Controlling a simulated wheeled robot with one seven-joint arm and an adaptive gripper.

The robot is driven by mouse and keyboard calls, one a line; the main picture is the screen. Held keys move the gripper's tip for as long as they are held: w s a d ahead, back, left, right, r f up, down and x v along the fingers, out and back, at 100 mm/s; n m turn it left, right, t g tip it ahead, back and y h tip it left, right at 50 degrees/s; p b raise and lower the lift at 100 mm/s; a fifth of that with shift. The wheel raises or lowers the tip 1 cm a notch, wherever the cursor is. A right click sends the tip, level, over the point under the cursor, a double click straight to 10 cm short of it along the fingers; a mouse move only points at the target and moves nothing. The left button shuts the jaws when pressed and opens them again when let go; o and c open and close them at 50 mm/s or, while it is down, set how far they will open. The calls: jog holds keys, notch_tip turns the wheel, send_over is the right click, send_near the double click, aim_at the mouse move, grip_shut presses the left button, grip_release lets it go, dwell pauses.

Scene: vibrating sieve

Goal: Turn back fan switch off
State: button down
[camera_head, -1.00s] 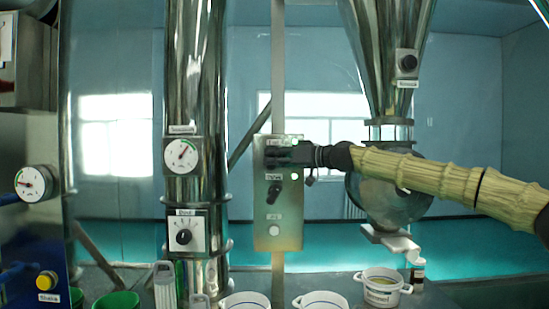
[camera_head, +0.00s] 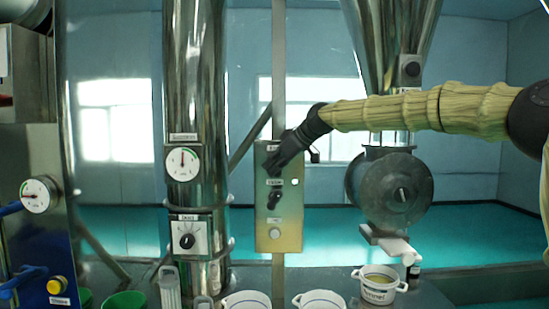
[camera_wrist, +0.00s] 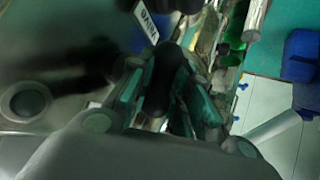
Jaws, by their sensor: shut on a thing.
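A steel control panel (camera_head: 291,235) stands at the centre of the head view. It carries an upper switch, a middle black switch (camera_head: 274,196) and a pale round button (camera_head: 275,233). My gripper (camera_head: 274,163) covers the upper switch and hides most of it. In the wrist view my gripper (camera_wrist: 162,108) has its fingers on both sides of a black switch knob (camera_wrist: 168,72), shut on it. A white label (camera_wrist: 147,22) sits just above the knob. The panel lettering is too small to read in the head view. A small lamp (camera_head: 294,181) glows beside the middle switch.
A steel pipe with a gauge (camera_head: 183,163) and a lower dial (camera_head: 187,237) stands to the left. A steel hopper (camera_head: 385,40) and round housing (camera_head: 398,190) stand right, behind my arm. White tubs, such as one (camera_head: 379,287), stand below.

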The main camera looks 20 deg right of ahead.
jog(key=shift+r+n+g+h+p, duration=0.1)
jog(key=shift+n+g+h+p, duration=0.25)
jog(key=shift+h+p, duration=0.55)
jog(key=c, duration=1.6)
grip_release()
jog(key=shift+w, duration=0.1)
jog(key=v, duration=1.1)
jog(key=shift+s+r, duration=0.25)
jog(key=shift+r, duration=0.1)
jog(key=shift+d, duration=0.1)
